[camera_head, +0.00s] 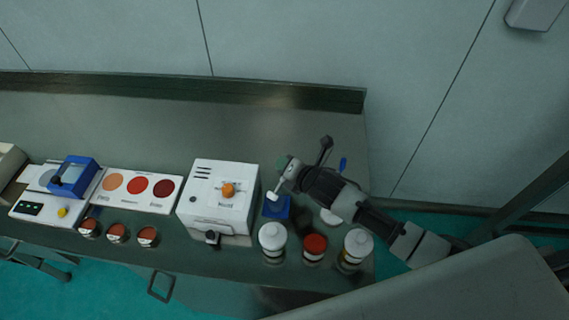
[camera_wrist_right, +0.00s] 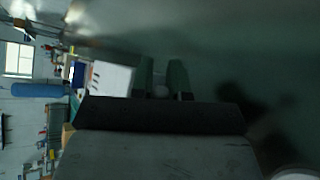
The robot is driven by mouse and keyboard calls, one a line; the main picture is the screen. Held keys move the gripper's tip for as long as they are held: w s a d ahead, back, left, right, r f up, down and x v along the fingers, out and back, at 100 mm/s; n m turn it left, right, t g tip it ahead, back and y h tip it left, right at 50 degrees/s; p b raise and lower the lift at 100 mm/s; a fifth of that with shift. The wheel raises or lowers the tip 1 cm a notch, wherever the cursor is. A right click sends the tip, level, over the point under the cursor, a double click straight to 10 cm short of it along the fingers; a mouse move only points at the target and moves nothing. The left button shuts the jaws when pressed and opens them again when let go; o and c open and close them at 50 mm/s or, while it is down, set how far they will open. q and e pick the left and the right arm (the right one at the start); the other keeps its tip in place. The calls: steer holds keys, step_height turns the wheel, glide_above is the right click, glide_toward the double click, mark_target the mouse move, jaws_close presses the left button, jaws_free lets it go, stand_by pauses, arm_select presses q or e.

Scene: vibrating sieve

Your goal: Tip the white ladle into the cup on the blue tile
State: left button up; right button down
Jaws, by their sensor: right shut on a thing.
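My right gripper (camera_head: 284,168) reaches in from the right, above the bench beside the white machine. It is shut on the white ladle (camera_head: 273,194), whose pale end hangs below the fingers, over the blue tile (camera_head: 283,212). In the right wrist view the green fingers (camera_wrist_right: 163,80) stand close together with a dim grey shape between them. The blue tile lies just right of the white machine. I cannot make out the cup on it; the ladle and the gripper cover part of that spot. My left gripper is not in view.
The white machine (camera_head: 213,215) with an orange knob stands left of the tile. A panel with coloured discs (camera_head: 137,186), small metal cups (camera_head: 116,232) and a blue device (camera_head: 75,176) are further left. The bench's back is clear.

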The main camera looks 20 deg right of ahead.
steer(key=shift+d+f, duration=0.15)
steer(key=shift+f, duration=0.2)
steer(key=shift+w+d+f+m+g+y, duration=0.1)
steer(key=shift+w+f+m+g+y, duration=0.05)
steer(key=shift+f+m+g+y, duration=0.3)
steer(key=shift+f+m+g+y+b, duration=0.3)
steer(key=shift+f+m+g+y, duration=0.05)
steer(key=shift+f+m, duration=0.35)
stand_by(0.5)
